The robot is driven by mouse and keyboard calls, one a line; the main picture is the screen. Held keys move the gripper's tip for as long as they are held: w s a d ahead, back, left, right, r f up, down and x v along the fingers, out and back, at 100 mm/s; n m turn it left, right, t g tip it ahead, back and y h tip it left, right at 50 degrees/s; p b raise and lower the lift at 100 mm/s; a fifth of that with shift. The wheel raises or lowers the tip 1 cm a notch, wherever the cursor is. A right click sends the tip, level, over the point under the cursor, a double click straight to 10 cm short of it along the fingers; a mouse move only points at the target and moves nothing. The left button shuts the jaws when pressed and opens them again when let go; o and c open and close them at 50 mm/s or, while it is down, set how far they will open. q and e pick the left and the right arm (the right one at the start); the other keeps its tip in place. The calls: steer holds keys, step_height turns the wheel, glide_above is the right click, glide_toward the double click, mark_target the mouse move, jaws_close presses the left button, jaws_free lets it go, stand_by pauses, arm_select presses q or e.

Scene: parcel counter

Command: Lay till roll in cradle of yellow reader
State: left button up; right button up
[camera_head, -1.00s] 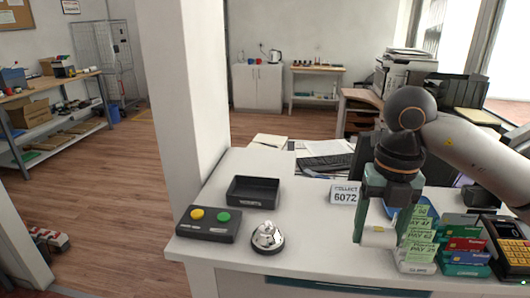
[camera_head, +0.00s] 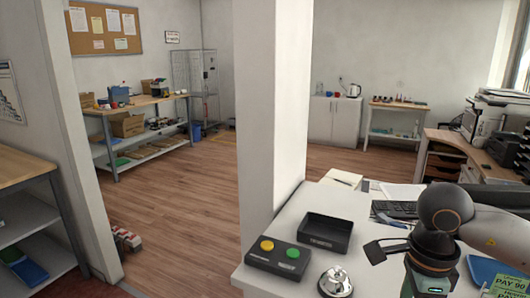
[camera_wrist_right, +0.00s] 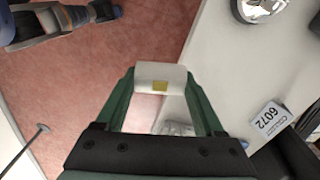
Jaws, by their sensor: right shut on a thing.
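In the right wrist view my right gripper (camera_wrist_right: 160,92) is shut on a white till roll (camera_wrist_right: 150,72) with a small yellow patch, held across its two green fingertips. The roll is in the air, over the red floor beside the counter edge in that view. In the head view only the wrist and upper part of the right gripper show at the bottom right; its fingertips and the roll are out of frame. The yellow reader is in neither view now. My left gripper is not in view.
On the white counter (camera_head: 318,192) stand a black tray (camera_head: 325,232), a box with yellow and green buttons (camera_head: 279,260) and a silver bell (camera_head: 335,281). A "6072" sign (camera_wrist_right: 269,119) shows in the wrist view. A white pillar (camera_head: 270,120) rises beside the counter.

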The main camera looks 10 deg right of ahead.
steer(key=a+f+n, duration=0.2)
steer(key=a+n, duration=0.1)
steer(key=n, duration=0.8)
steer(key=a+f+n+p, duration=0.1)
steer(key=a+f+n, duration=0.2)
steer(key=n, duration=0.8)
steer(key=shift+a+f, duration=0.35)
steer(key=shift+a, duration=0.4)
